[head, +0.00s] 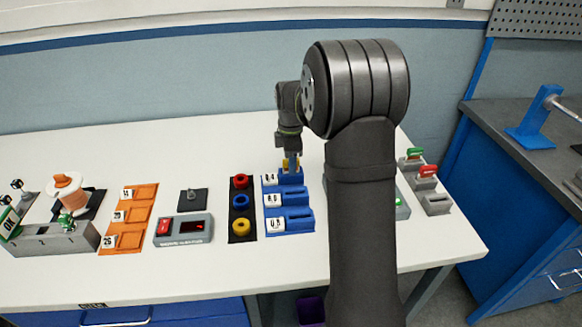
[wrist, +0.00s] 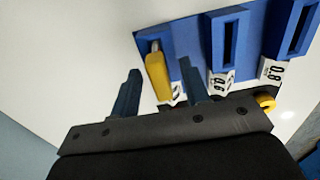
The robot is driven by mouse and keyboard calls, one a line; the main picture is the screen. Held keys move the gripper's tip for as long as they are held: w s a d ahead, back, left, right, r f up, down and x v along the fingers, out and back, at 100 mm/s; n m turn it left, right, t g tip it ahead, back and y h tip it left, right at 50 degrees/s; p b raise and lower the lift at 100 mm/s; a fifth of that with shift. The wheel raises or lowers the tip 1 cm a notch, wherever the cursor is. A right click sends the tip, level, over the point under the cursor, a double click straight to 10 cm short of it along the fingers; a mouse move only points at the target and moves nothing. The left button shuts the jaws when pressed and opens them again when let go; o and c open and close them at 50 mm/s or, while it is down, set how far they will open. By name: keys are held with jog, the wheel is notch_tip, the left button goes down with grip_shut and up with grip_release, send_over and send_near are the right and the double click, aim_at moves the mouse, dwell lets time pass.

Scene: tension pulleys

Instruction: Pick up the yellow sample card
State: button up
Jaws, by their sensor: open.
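The yellow sample card (wrist: 157,78) stands in the end slot of the blue slotted holder (wrist: 257,18). In the wrist view it lies between and just beyond my two open fingertips (wrist: 160,80), apart from both. In the head view my gripper (head: 291,165) is over the far end of the holder (head: 268,229), and only a bit of the yellow card (head: 286,162) shows there. The other two slots of the holder look empty. White number labels sit beside the slots.
A grey box with a red display (head: 184,230), orange trays (head: 128,220) and a spool (head: 69,193) are farther left. Grey blocks with red and green tops (head: 428,184) stand right of my arm.

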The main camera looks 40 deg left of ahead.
jog(key=shift+c, duration=0.2)
grip_shut()
jog(key=shift+r, duration=0.5)
jog(key=r, duration=0.3)
jog(key=shift+w+d+r, duration=0.1)
jog(key=shift+d+r, duration=0.2)
jog(key=shift+r, duration=0.05)
jog(key=w+d+r, duration=0.3)
jog(key=d+r, duration=0.3)
jog(key=d, duration=0.4)
jog(key=shift+d+r, duration=0.15)
jog(key=shift+d, duration=0.2)
jog(key=shift+r, duration=0.1)
jog(key=shift+r, duration=2.4)
